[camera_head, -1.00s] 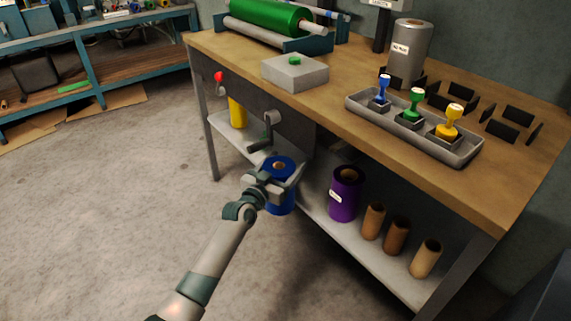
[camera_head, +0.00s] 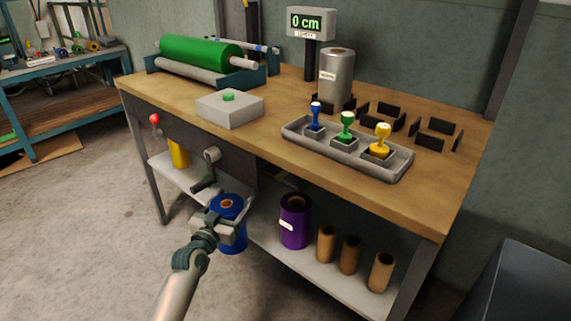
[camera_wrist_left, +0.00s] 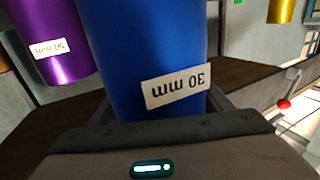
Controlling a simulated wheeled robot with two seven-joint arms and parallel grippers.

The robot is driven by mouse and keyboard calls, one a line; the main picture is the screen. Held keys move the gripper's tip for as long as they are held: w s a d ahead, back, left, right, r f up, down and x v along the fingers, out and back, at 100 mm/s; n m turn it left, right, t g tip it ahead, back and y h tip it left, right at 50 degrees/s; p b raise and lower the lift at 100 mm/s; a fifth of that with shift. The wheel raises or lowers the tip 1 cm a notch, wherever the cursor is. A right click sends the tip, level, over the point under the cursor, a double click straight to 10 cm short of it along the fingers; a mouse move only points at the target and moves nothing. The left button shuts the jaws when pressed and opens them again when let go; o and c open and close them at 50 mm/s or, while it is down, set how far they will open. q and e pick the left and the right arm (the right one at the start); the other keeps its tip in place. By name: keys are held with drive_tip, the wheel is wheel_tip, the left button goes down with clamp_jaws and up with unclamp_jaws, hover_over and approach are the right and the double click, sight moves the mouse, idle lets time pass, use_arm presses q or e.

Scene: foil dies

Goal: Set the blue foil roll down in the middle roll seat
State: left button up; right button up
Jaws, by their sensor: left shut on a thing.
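The blue foil roll (camera_head: 229,239) is upright in front of the bench's lower shelf, beside the crank. My left gripper (camera_head: 228,220) is shut on it. In the left wrist view the blue roll (camera_wrist_left: 140,50) fills the middle, with an upside-down "30 mm" label. Three dark bracket roll seats stand at the back right of the bench top. The left seat (camera_head: 348,103) holds a silver roll (camera_head: 336,75). The middle roll seat (camera_head: 379,117) and the right seat (camera_head: 436,132) look empty. My right gripper is out of view.
A grey tray (camera_head: 290,130) with blue, green and yellow stamps lies before the seats. A display (camera_head: 311,22) reads "0 cm". A purple roll (camera_head: 295,222), a yellow roll (camera_head: 178,154) and brown tubes (camera_head: 349,256) stand on the shelf (camera_head: 270,245). The bench edge overhangs it.

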use_arm(q)
drive_tip(key=s+d+r, duration=0.2)
drive_tip(key=s+r, duration=0.1)
drive_tip(key=s, duration=0.3)
drive_tip(key=s+d+r, duration=0.2)
drive_tip(key=s, duration=0.4)
drive_tip(key=s+a+r+n+y, duration=0.1)
drive_tip(key=s+a+r+y, duration=0.1)
drive_tip(key=s, duration=0.3)
drive_tip(key=s+a+r+n+y, duration=0.2)
drive_tip(key=s+a+r, duration=0.1)
drive_tip(key=s, duration=0.3)
drive_tip(key=shift+s+a+r+t+y, duration=0.15)
drive_tip(key=shift+s+r+t+y, duration=0.15)
drive_tip(key=shift+r, duration=0.2)
